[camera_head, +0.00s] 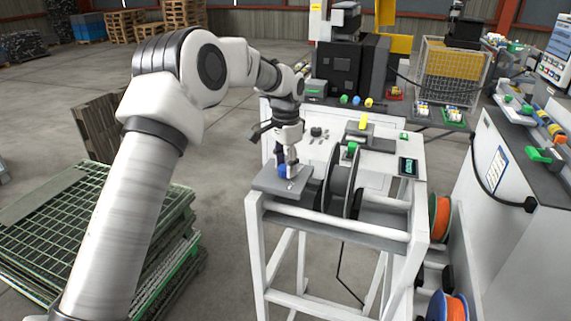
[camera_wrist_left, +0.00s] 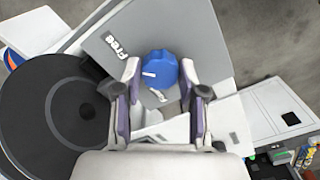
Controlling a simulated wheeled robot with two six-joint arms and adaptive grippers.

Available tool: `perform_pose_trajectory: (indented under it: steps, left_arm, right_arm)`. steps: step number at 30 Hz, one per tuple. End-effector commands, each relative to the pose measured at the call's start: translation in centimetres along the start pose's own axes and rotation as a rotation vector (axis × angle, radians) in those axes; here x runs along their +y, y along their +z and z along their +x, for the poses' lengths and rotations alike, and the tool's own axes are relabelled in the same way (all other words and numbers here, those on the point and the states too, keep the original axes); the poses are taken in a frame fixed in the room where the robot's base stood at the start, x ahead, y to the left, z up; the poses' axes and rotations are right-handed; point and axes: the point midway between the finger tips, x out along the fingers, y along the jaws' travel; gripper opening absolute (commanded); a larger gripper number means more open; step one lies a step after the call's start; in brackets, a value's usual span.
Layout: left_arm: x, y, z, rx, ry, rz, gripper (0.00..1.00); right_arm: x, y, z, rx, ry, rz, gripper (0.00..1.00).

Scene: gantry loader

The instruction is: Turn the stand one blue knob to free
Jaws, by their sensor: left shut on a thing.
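The blue knob (camera_head: 282,171) sits on a grey plate (camera_head: 268,184) at the left end of the white stand. My left gripper (camera_head: 289,165) reaches down on it from above. In the left wrist view the blue knob (camera_wrist_left: 160,66) lies between the two fingertips of my left gripper (camera_wrist_left: 159,76), which is shut on it. A white line on the knob points to the left of that view. The word "Free" (camera_wrist_left: 117,41) is printed on the plate to the upper left of the knob. A smaller white marking below the knob is partly hidden. My right gripper is not in view.
A large black reel (camera_head: 341,186) stands upright on the stand right of the plate; it also shows in the wrist view (camera_wrist_left: 50,115). A small display (camera_head: 408,167) is at the stand's right. Green racks (camera_head: 60,215) are stacked on the floor at left.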

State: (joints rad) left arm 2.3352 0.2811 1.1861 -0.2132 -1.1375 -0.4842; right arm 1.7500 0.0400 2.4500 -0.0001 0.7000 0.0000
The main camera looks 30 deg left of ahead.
Motion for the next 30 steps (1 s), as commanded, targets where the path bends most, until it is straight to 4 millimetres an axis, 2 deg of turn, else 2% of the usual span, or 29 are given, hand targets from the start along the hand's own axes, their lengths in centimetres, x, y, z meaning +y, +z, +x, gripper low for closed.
perform_pose_trajectory:
  steps: [1,2,3,4,13,17,27,30]
  left_arm:
    - [0.2,0.2,0.4,-0.009,0.006,0.001,0.06]
    - [0.2,0.2,0.4,-0.009,0.006,0.001,0.44]
    - [0.1,0.2,0.4,-0.008,0.006,0.0,0.58]
    - [0.1,0.1,0.4,-0.008,0.005,0.0,0.66]
    - [0.0,0.0,0.1,-0.002,0.002,-0.001,0.66]
    - [0.0,-0.1,-1.1,0.0,0.0,-0.001,0.66]
    - [0.0,-0.1,-9.3,0.0,0.0,0.0,0.66]
    - [0.0,-0.1,-10.8,-0.003,0.001,0.0,0.66]
  right_arm:
    - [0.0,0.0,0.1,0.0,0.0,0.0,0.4]
    - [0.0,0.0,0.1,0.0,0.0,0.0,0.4]
    - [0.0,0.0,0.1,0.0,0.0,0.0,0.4]
    - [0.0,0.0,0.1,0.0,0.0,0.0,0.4]
    - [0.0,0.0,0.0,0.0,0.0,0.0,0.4]
    - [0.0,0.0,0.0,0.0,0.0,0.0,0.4]
    - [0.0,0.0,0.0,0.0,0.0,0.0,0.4]
    - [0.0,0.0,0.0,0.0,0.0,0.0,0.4]
